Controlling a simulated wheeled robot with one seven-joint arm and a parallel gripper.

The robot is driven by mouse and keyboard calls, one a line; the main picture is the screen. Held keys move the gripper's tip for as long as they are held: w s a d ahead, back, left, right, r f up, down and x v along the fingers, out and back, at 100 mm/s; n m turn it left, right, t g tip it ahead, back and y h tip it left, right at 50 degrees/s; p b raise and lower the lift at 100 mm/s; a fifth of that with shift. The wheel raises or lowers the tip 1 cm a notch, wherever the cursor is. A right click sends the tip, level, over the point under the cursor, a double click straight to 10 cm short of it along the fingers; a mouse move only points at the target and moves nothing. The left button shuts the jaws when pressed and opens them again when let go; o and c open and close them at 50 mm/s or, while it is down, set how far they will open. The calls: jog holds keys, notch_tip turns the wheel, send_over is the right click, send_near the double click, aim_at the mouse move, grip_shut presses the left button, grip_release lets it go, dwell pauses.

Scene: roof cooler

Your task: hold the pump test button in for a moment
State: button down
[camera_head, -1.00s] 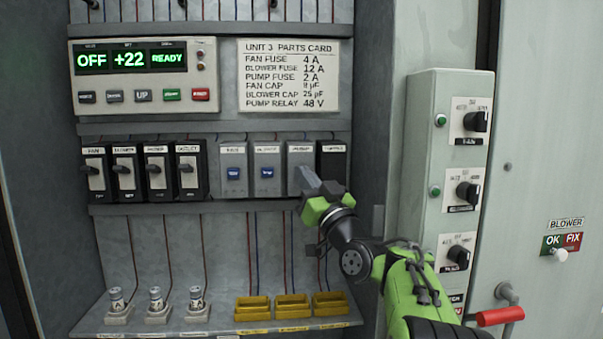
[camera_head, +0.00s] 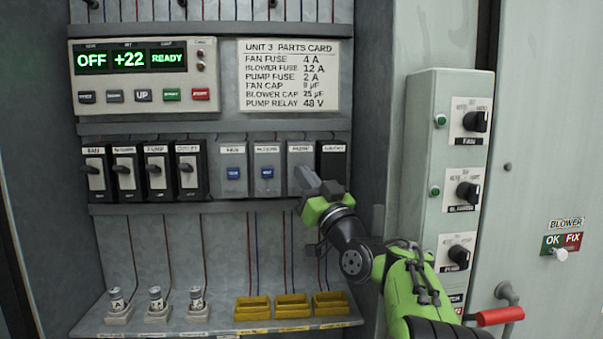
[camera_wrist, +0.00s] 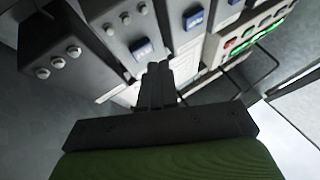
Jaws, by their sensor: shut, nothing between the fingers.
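The third grey module from the left in the lower row, its label seeming to read pump, shows in the head view (camera_head: 300,157); my gripper hides its lower front. In the wrist view a blue button (camera_wrist: 142,48), which I take to be the pump one, sits on the nearest grey module. My gripper (camera_head: 308,180) has its fingers shut and empty, in front of that module. In the wrist view the fingertips (camera_wrist: 158,68) show just below and right of the blue button. I cannot tell whether they touch it, or whether it is pushed in.
Similar modules with blue buttons, fan (camera_head: 233,173) and blower (camera_head: 267,172), stand to the left. A dark module (camera_head: 332,160) stands close on the right. Yellow trays (camera_head: 292,307) sit on the shelf below. A switch box (camera_head: 422,150) projects at right. The display panel (camera_head: 145,75) reads OFF, +22, READY.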

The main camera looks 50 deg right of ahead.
jog(key=shift+w, duration=0.1)
dwell(0.3)
jog(key=shift+w+d, duration=0.25)
jog(key=shift+d, duration=0.05)
jog(key=shift+w+d, duration=0.3)
dwell(3.2)
jog(key=shift+s+a+b, duration=0.55)
jog(key=shift+s+b, duration=0.05)
jog(key=shift+b, duration=0.15)
